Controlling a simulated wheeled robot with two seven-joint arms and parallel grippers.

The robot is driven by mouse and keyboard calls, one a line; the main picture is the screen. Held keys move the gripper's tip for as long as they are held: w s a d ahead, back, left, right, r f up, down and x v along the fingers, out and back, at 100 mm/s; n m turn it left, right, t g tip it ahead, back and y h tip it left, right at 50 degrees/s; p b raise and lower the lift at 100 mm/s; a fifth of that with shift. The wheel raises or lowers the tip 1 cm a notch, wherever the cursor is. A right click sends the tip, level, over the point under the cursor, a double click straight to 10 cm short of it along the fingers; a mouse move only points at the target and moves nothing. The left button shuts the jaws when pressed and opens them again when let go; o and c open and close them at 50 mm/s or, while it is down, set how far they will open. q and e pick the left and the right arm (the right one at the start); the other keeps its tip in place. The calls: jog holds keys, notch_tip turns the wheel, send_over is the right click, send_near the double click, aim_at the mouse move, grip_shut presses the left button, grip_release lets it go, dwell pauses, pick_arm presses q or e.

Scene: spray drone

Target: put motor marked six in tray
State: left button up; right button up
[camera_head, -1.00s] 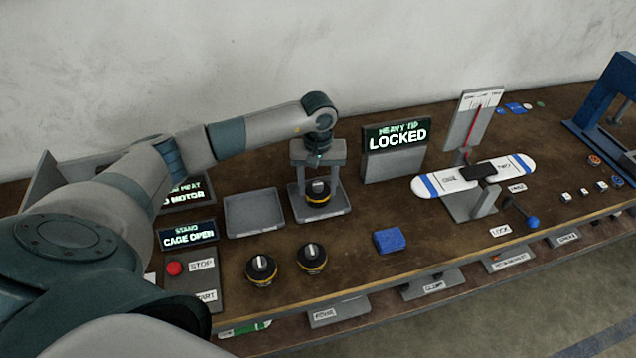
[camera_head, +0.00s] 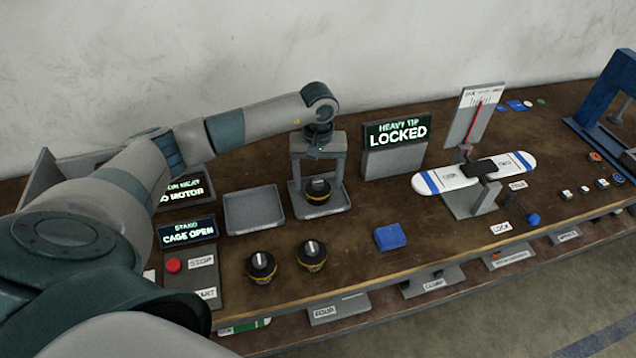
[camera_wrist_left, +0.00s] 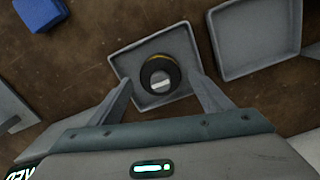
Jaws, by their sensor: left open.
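A black motor (camera_head: 318,191) with a yellow band and a pale stripe on top sits upright in a grey tray (camera_head: 338,207). It also shows in the left wrist view (camera_wrist_left: 160,75), in its tray (camera_wrist_left: 130,58). I cannot read a number on it. My left gripper (camera_head: 318,170) is open above this motor, pointing down. In the left wrist view its fingers (camera_wrist_left: 163,92) are spread on either side of the motor, apart from it. Two similar motors, one left (camera_head: 261,267) and one right (camera_head: 312,255), stand on the bench in front. My right gripper is not in view.
An empty grey tray (camera_head: 255,212) lies left of the occupied one. A blue block (camera_head: 390,237) lies to the right. A sign reading LOCKED (camera_head: 396,134) stands behind. A propeller balance (camera_head: 475,172) stands further right. A red stop button (camera_head: 173,265) is at the left.

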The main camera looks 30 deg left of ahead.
pick_arm(q)
notch_tip(320, 180, up, 11)
jog(key=b, duration=0.4)
jog(key=shift+f, duration=0.15)
dwell(0.4)
